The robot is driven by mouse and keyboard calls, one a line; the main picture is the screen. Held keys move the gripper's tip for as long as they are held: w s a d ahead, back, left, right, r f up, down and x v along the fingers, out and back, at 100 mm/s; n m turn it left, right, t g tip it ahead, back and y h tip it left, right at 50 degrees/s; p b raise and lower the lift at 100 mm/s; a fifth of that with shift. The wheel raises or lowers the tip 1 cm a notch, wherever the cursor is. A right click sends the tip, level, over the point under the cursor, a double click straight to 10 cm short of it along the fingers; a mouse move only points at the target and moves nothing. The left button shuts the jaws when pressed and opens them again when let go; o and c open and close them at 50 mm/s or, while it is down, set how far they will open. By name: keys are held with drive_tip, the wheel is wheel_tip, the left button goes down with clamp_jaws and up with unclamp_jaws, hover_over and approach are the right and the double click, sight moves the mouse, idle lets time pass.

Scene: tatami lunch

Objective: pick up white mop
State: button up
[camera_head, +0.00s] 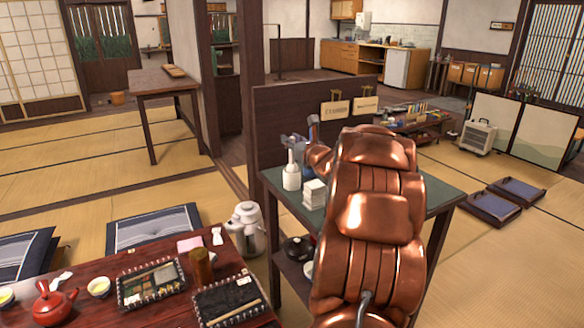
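I cannot make out a white mop in the head view. My copper-coloured arm rises in front of the green-topped side table and hides much of it. The arm's far end, with what looks like my gripper (298,146), is small and partly hidden behind the arm. It appears close to a white bottle (291,176) on the side table. I cannot tell whether its fingers are open or shut, or whether they touch anything.
The green side table (436,190) holds a stack of white items (315,193). A low red-brown table (130,312) with lunch trays and a red teapot (52,303) is at front left. A white pot (246,228) stands between them. Tatami at right is mostly clear beyond dark trays (492,208).

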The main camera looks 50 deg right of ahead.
clamp_jaws()
drive_tip(key=shift+r, duration=0.1)
